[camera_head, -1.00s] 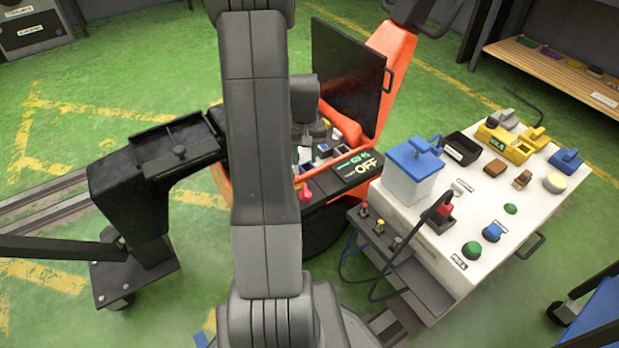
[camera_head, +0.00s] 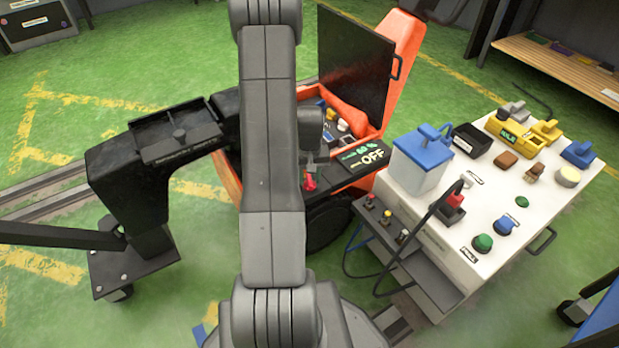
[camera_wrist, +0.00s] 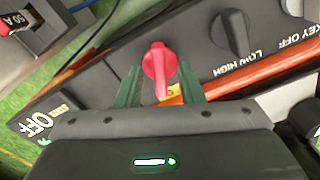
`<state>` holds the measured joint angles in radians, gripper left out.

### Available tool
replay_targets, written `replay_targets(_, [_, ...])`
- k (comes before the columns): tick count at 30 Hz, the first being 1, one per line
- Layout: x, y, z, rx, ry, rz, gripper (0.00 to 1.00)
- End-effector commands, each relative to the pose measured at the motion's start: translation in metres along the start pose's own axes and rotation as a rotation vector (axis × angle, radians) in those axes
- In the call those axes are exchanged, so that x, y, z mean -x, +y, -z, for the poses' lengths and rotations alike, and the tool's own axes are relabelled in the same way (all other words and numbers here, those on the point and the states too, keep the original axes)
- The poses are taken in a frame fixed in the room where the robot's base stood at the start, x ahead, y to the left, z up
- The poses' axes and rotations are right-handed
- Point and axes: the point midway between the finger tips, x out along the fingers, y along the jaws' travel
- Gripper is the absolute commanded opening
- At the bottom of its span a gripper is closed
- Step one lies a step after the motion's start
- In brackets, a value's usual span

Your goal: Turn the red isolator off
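The red isolator (camera_wrist: 158,62) is a red rotary knob on a dark sloping panel (camera_wrist: 100,82) in the wrist view. It also shows in the head view (camera_head: 309,183), low on the front of the orange machine (camera_head: 227,178). My gripper (camera_wrist: 159,78) is open. Its two green fingers stand on either side of the knob, with gaps on both sides. Whether they reach down around it or hover above it is hard to tell. The knob's grip points roughly up and down in the wrist view. My wrist partly hides the panel in the head view.
A dark knob (camera_wrist: 234,32) with "LOW HIGH" lettering sits right of the isolator. An "OFF" label (camera_head: 371,155) is on the machine's black panel. A white bench (camera_head: 470,222) with several buttons and boxes stands to the right. A black stand (camera_head: 140,205) is at left.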

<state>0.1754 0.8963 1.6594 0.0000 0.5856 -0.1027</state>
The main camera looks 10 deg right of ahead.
Motion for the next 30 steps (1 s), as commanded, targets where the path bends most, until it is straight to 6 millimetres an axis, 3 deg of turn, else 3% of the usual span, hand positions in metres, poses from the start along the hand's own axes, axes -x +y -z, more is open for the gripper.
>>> replay_targets(6, [0.0001, 0.0, 0.0001, 0.0, 0.0, 0.0, 0.33])
replay_targets(11, [0.0002, 0.0, 0.0, 0.0, 0.0, 0.0, 0.01])
replay_targets(19, [0.0007, 0.0, -0.0001, 0.039, -0.001, 0.0, 0.0])
replay_targets(30, [0.0006, 0.0, -0.0003, 0.361, -0.002, 0.0, 0.0])
